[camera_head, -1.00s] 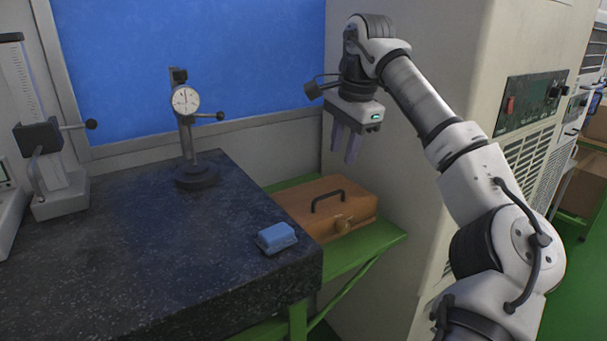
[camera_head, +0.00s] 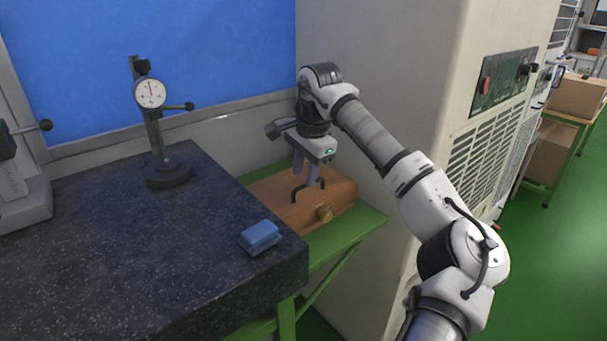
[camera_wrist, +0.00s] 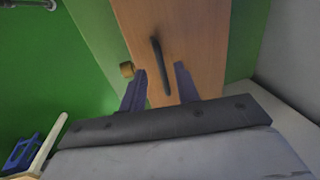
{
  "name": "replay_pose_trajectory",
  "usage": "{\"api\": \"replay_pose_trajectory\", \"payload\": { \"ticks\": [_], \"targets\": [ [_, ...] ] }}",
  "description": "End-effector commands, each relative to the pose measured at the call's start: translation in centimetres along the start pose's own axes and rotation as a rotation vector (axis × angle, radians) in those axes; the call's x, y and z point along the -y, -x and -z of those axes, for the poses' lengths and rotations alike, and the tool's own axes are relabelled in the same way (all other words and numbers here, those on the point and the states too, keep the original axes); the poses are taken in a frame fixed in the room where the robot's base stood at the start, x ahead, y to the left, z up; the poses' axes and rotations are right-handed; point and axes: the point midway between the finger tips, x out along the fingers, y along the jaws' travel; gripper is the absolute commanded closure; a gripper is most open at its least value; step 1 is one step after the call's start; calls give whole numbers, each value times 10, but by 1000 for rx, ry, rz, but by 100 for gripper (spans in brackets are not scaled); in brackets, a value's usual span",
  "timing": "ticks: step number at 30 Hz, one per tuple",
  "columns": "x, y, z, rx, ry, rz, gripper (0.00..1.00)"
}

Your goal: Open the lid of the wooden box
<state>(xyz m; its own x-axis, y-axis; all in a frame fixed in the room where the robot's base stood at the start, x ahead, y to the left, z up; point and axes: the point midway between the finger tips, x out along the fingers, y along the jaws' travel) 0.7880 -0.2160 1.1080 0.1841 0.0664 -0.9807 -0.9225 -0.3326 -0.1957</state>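The wooden box (camera_head: 338,205) sits on a green stand with its lid shut. It has a dark arched handle on top, which also shows in the wrist view (camera_wrist: 160,62), and a brass latch (camera_head: 324,213) on its front side. My gripper (camera_head: 303,182) points down just above the box at the handle. In the wrist view, its two fingers (camera_wrist: 158,72) are apart, one on each side of the handle's near end. Whether the fingers touch the handle cannot be told. The box also fills the upper middle of the wrist view (camera_wrist: 200,35).
A dark granite table (camera_head: 90,240) stands left of the box, with a blue block (camera_head: 260,236) near its edge and a dial gauge stand (camera_head: 165,170) behind. The green stand (camera_head: 345,238) carries the box. A tall beige cabinet (camera_head: 390,60) is close on the right.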

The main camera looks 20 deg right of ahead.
Motion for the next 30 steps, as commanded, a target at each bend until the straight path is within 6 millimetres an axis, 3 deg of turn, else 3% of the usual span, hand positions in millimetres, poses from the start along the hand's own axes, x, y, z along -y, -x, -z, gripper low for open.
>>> {"api": "replay_pose_trajectory", "payload": {
  "ticks": [6, 16, 23, 30],
  "targets": [
    [0, -21, 0, 1, -1, 0, 68],
    [0, -24, 0, 0, -1, 0, 68],
    [0, -24, 0, 0, 0, 0, 98],
    [0, -24, 0, 0, 0, 0, 100]
  ]
}}
